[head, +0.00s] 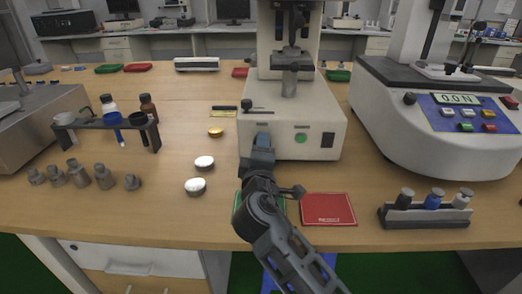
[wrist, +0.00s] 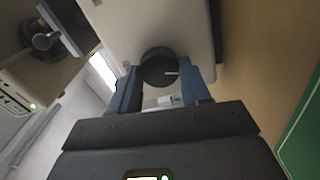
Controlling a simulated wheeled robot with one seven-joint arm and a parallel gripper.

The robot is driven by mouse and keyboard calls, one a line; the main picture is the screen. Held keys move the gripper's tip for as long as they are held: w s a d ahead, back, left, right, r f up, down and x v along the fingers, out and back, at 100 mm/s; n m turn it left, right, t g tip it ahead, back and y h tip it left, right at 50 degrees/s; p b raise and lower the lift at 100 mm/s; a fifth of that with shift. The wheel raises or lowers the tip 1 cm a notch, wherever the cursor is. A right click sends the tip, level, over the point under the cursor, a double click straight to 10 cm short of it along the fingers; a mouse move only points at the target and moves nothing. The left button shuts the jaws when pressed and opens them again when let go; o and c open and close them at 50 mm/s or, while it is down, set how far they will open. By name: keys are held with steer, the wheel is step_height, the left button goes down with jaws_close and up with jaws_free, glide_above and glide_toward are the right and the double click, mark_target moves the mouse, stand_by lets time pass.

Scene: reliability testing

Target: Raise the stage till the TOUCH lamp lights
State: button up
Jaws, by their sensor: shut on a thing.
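The beige instrument (head: 318,110) stands mid-bench, with its small dark stage (head: 291,62) on a post above the base. A round green lamp or button (head: 301,138) is on the base front; its label is too small to read, and I cannot tell whether it is lit. My gripper (head: 262,143) is at the left of that front. In the wrist view its blue fingers are on either side of a round black knob (wrist: 158,66) with a white mark, shut on it. The gripper hides the knob in the head view.
A tester (head: 440,135) reading about 0.0 N stands at right. A red mat (head: 328,209) and a vial rack (head: 425,216) lie near the front edge. Two white-topped discs (head: 204,162), a bottle rack (head: 100,124) and several grey weights (head: 78,174) are at left.

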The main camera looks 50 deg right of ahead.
steer(key=shift+f, duration=0.1)
steer(key=o, duration=1.1)
steer(key=shift+v, duration=3.9)
